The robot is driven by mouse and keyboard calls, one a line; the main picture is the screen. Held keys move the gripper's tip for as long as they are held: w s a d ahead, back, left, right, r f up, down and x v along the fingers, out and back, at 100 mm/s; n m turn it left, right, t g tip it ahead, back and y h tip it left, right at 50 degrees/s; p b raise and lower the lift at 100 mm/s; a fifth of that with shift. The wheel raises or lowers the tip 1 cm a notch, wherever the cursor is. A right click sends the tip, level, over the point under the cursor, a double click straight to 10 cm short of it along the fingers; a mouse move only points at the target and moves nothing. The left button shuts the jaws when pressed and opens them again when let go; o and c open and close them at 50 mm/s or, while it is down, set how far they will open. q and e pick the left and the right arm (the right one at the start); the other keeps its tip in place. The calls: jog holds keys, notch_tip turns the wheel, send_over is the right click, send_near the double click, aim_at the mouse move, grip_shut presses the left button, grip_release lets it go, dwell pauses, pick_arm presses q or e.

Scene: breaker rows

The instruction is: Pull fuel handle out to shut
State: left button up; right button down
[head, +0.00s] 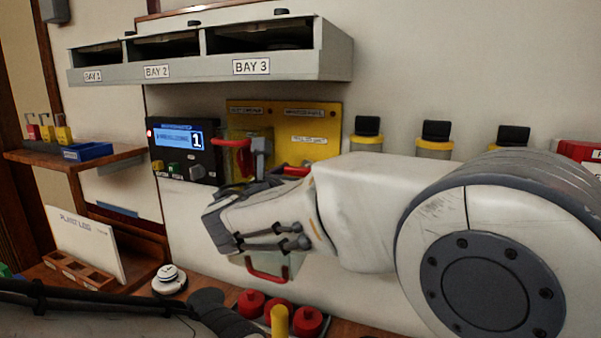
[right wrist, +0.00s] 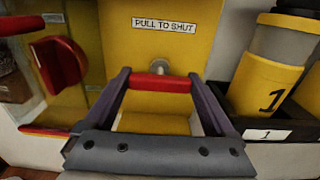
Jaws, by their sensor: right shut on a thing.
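The fuel handle is a red bar (right wrist: 158,82) on a metal stem, under a "PULL TO SHUT" label on a yellow panel (right wrist: 130,35). In the right wrist view, my right gripper (right wrist: 157,84) has one finger at each end of the bar and is shut on it. The stem shows between bar and panel. In the head view, a bit of the red bar (head: 296,170) shows above my right wrist, which hides the rest. My left gripper cannot be made out; only part of my left arm is at the bottom left.
Left of the handle is a red rotary handle (right wrist: 62,65). Yellow canister 1 (right wrist: 268,85) stands close at the right. A black display unit (head: 185,150) is left of the panel; the bay shelf (head: 215,68) overhangs above. Red knobs (head: 250,302) are on the bench below.

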jog(key=v, duration=0.4)
pick_arm(q)
jog(key=shift+w+f, duration=0.1)
jog(key=shift+f, duration=0.2)
pick_arm(e)
jog(key=shift+f, duration=0.1)
grip_release()
jog(key=shift+s, duration=0.2)
jog(key=shift+w, duration=0.1)
